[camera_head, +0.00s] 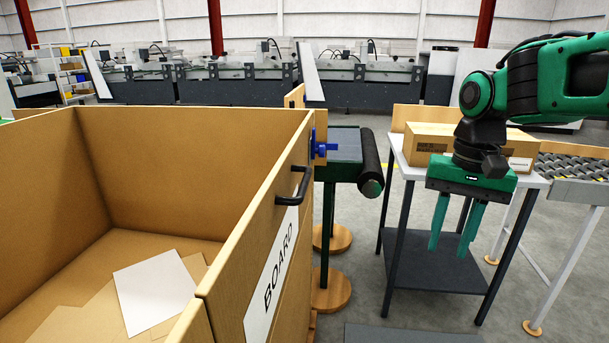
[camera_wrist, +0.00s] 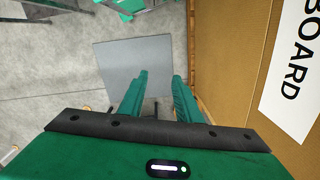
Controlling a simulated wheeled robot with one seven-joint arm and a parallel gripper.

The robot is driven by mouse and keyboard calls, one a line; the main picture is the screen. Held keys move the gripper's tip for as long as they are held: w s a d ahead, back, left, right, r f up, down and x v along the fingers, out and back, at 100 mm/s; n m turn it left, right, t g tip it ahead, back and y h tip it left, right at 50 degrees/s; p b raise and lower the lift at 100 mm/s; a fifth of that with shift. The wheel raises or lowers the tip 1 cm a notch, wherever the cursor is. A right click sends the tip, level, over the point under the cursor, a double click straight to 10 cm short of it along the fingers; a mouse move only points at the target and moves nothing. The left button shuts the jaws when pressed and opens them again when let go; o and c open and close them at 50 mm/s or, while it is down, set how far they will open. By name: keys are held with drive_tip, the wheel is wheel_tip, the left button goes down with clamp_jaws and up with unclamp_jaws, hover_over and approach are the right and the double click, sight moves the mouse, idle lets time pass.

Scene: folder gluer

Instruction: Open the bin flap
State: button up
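The large brown bin (camera_head: 92,112) fills the left of the head view. Its right-hand side panel, the flap (camera_head: 262,225), stands upright and carries a white BOARD label (camera_head: 272,272). The label also shows in the wrist view (camera_wrist: 296,75). A black handle (camera_head: 301,187) sits near the flap's top edge, and a blue latch-like part (camera_head: 321,149) is at its far end. My gripper (camera_head: 449,250) points down to the right of the flap, apart from it. Its two green fingers are spread and empty; they also show in the wrist view (camera_wrist: 159,76).
Loose sheets (camera_head: 155,292) lie in the bin. A small conveyor (camera_head: 345,146) on a round-footed stand is beyond the flap. A table (camera_head: 393,158) with a carton (camera_head: 430,138) stands behind my gripper. A grey mat (camera_wrist: 135,75) lies on the floor beside the bin.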

drive_tip(key=w+a+r+n, duration=0.1)
drive_tip(key=w+a+r, duration=0.35)
drive_tip(key=a, duration=0.35)
drive_tip(key=w+a+r+n, duration=0.1)
drive_tip(key=w+a+r, duration=0.35)
drive_tip(key=a, duration=0.35)
drive_tip(key=n+y, duration=0.1)
drive_tip(key=y, duration=0.1)
approach(305, 180)
drive_tip(key=shift+s+a+f+t, duration=0.1)
drive_tip(key=shift+a+f+t, duration=0.1)
drive_tip(key=shift+f, duration=0.35)
drive_tip(key=shift+s+a+f+t, duration=0.15)
drive_tip(key=shift+a+f, duration=0.1)
drive_tip(key=shift+f, duration=0.35)
drive_tip(key=shift+f, duration=0.1)
drive_tip(key=shift+x, duration=2.6)
drive_tip(key=shift+w+d, duration=0.1)
drive_tip(key=shift+d, duration=0.05)
